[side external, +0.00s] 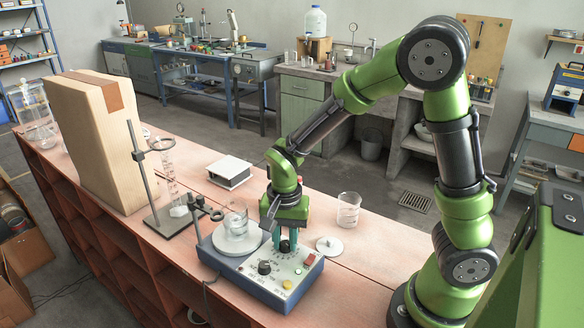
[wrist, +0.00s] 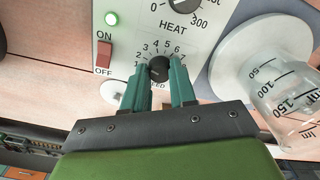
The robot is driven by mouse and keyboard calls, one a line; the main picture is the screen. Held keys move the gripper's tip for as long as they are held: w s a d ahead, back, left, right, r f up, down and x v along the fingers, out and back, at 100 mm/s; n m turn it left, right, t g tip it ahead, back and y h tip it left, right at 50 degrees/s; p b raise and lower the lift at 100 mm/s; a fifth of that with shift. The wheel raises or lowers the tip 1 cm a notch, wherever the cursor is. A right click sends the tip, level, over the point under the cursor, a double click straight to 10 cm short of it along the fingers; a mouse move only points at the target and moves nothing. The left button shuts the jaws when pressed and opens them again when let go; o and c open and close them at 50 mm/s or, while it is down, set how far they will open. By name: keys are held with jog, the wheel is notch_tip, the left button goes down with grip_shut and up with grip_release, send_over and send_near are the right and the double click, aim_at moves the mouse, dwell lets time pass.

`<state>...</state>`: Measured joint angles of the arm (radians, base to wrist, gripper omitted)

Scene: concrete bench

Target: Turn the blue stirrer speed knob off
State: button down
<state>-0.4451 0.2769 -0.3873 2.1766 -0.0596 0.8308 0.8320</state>
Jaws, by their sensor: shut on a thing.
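The stirrer (side external: 252,284) is a blue unit with a pale control panel and a round white plate, standing on the bench. A glass beaker (side external: 236,222) sits on its plate. The speed knob (wrist: 158,68) is small and black, with a dial numbered about 1 to 7 around it; its label is partly hidden. My gripper (wrist: 159,72) is shut on the speed knob, a teal finger on each side; it also shows from above in the side view (side external: 285,243). The knob's pointer is too small to read. The black heat knob (side external: 264,267) is beside it.
A second beaker (side external: 348,210) and a white disc (side external: 329,246) stand to the right.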

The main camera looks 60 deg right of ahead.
aim_at(285, 243)
jog(key=n, duration=0.5)
jog(key=shift+n, duration=2.6)
jog(key=c, duration=0.9)
grip_release()
notch_tip(285, 243, up, 17)
